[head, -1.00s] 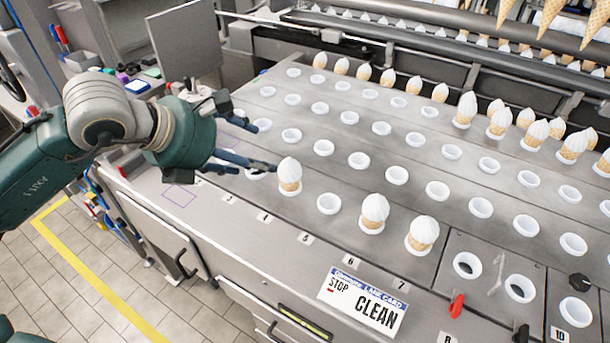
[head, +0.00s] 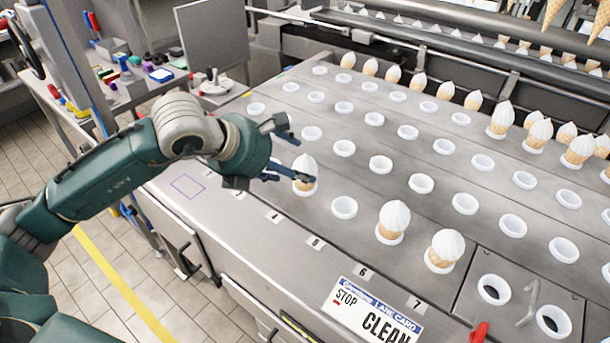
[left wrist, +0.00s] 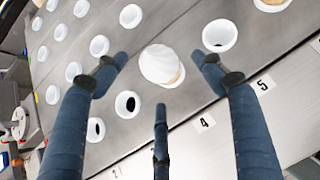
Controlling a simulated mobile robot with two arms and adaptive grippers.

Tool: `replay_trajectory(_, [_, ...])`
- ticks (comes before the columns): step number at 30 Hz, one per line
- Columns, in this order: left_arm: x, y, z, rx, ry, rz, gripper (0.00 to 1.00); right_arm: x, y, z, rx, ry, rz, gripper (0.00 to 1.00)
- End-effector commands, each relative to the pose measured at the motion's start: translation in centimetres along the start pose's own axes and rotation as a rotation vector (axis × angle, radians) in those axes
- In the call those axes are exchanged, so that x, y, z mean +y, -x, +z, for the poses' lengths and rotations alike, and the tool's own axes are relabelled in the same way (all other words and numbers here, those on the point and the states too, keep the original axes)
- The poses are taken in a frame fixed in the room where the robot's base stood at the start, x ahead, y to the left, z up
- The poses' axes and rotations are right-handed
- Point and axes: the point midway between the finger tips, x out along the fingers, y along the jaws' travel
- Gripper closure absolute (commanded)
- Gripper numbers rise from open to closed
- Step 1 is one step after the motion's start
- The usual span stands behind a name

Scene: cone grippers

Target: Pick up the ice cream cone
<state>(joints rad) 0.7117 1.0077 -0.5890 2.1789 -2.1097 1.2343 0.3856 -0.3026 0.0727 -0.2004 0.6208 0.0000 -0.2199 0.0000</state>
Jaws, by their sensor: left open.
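A white-topped ice cream cone (head: 305,168) stands upright in a white holder near the front left of the steel deck. It also shows from above in the left wrist view (left wrist: 162,65). My left gripper (head: 301,158) is open, on the left side of this cone. In the left wrist view, two blue fingers stand on either side of the cone and a third is below it, with gaps visible around the cone. In the head view one finger overlaps the cone's side; contact cannot be told. My right gripper is out of view.
Two more cones, one (head: 394,220) and another (head: 444,250), stand to the right in the front row. Several empty holders (head: 344,208) surround the cone. More cones stand at the back. A lane card (head: 372,312) is at the front edge.

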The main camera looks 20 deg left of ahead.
Motion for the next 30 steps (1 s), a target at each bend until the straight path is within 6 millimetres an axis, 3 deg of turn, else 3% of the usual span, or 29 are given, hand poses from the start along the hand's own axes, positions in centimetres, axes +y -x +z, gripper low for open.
replay_trajectory(9, [0.0, -4.2, -0.1, 0.001, 0.002, -0.003, 0.31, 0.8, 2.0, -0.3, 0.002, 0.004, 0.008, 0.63])
replay_trajectory(18, [0.1, -4.9, -0.2, 0.0, 0.0, -0.001, 0.31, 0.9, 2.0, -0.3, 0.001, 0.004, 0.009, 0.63])
replay_trajectory(23, [0.1, -4.9, -0.1, -0.001, 0.0, -0.002, 0.63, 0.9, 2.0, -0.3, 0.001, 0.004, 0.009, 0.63])
replay_trajectory(30, [-0.1, -4.8, 0.1, -0.007, -0.001, -0.005, 0.63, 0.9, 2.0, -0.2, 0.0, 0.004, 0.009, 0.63])
